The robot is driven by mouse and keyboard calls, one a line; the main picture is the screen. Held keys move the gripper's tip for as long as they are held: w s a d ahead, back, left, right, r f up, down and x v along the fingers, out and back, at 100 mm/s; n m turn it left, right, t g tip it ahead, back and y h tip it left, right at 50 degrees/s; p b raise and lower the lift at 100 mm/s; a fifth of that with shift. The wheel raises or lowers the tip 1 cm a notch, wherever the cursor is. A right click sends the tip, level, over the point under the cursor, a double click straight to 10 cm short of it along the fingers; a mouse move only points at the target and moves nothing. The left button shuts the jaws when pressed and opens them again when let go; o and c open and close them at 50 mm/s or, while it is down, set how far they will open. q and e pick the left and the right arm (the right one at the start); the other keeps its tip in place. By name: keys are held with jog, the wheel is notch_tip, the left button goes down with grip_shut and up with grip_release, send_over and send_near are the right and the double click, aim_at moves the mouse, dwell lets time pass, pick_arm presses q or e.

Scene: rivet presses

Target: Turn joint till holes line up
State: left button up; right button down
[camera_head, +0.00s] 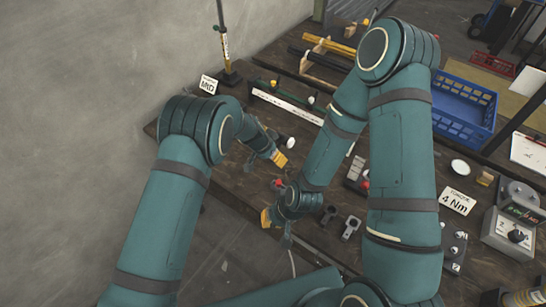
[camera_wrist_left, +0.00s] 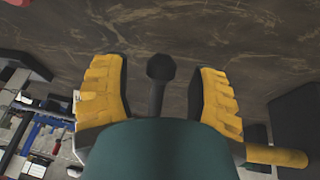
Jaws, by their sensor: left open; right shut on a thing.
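My left gripper (camera_head: 277,157) is over the bench, with one yellow finger pad showing. In the left wrist view its two yellow fingers (camera_wrist_left: 160,95) stand wide apart. A dark rod with a rounded head (camera_wrist_left: 160,68) shows between them, and I cannot tell whether it is the joint. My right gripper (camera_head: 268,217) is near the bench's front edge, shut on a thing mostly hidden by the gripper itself. A grey fork-shaped part (camera_head: 351,227) and a dark part (camera_head: 328,214) lie to its right. No lined-up holes can be made out.
The brown bench (camera_head: 240,188) has a red knob (camera_head: 279,184) near the right gripper. A blue crate (camera_head: 465,108), a "4 Nm" card (camera_head: 457,201) and a grey dial box (camera_head: 510,236) stand right. A dark post (camera_head: 222,40) stands at the back left.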

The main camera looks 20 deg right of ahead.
pick_arm(q)
jog(key=shift+d+f, duration=0.1)
jog(key=shift+f, duration=0.25)
grip_shut()
jog(key=shift+s+r, duration=0.1)
